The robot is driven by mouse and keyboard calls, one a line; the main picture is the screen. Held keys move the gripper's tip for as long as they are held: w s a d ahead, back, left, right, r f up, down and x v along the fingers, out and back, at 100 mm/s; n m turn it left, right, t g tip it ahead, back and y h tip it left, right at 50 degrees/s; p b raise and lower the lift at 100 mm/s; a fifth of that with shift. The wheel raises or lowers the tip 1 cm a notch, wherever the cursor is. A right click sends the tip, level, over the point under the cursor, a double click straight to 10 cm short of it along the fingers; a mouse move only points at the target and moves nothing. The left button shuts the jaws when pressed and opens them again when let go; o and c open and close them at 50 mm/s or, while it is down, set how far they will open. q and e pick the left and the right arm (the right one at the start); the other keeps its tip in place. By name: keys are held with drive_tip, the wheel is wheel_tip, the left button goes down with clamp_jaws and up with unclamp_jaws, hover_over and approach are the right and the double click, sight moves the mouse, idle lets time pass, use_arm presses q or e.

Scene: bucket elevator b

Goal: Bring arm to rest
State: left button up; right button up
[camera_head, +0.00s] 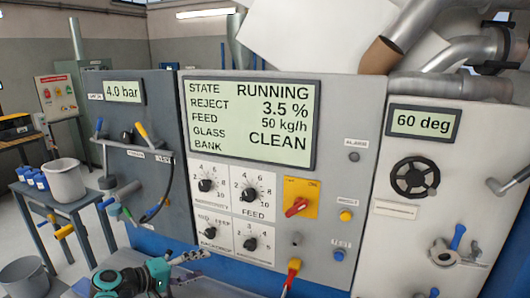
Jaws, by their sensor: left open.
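My left gripper (190,264) is low in the picture, left of centre, at the end of a teal and dark arm. Its grey fingers are open with nothing seen between them, and point right, in front of the lower edge of the control panel (275,165). I cannot tell whether they touch anything. The panel's screen (250,122) reads RUNNING, 3.5 %, 50 kg/h and CLEAN. My right gripper is not in view.
A red and yellow handle (292,272) sticks out right of the gripper. A red switch (297,206) and several knobs are above. A handwheel (415,177) is on the right cabinet. A blue table (55,207) with a white bucket (65,181) stands left.

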use_arm(q)
drive_tip(key=s+d+f+m+g+y, duration=0.1)
drive_tip(key=s+d+m+g+y, duration=0.15)
drive_tip(key=s, duration=0.35)
drive_tip(key=s+d+f+m+g+y, duration=0.1)
drive_tip(key=s+d+y, duration=0.1)
drive_tip(key=s+d, duration=0.35)
drive_tip(key=s+a+f+m+y, duration=0.1)
drive_tip(key=s+a+m+y, duration=0.1)
drive_tip(key=s, duration=0.4)
drive_tip(key=s+a+f+m+y, duration=0.2)
drive_tip(key=s+y, duration=0.1)
drive_tip(key=s, duration=0.4)
drive_tip(key=shift+a+f+t, duration=0.2)
drive_tip(key=shift+a+t, duration=0.15)
drive_tip(key=shift+a, duration=0.05)
idle(5.2)
